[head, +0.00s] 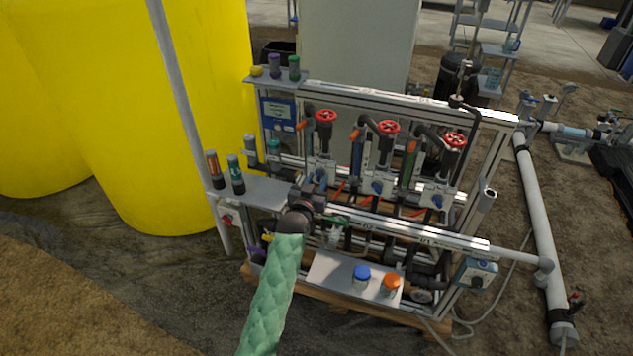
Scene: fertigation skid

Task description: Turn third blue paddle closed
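The skid has three small blue paddles in a row under the red handwheels. The left one (320,176) is partly behind my gripper, the middle one (377,188) is in plain view, and the third from the left (437,201) is at the right end. Their exact handle angles are too small to tell. My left gripper (314,194), on an arm with a green quilted sleeve, is at the skid's left part, near the left paddle and well left of the third. Its fingers are too small and dark to read. My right gripper is out of view.
Red handwheels (325,116) stand above the paddles. A front rail (420,232) crosses below them. A lower tray (330,272) holds a blue-capped (361,273) and an orange-capped (391,283) jar. A side shelf (260,190) holds bottles. Yellow tanks (150,110) stand at left.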

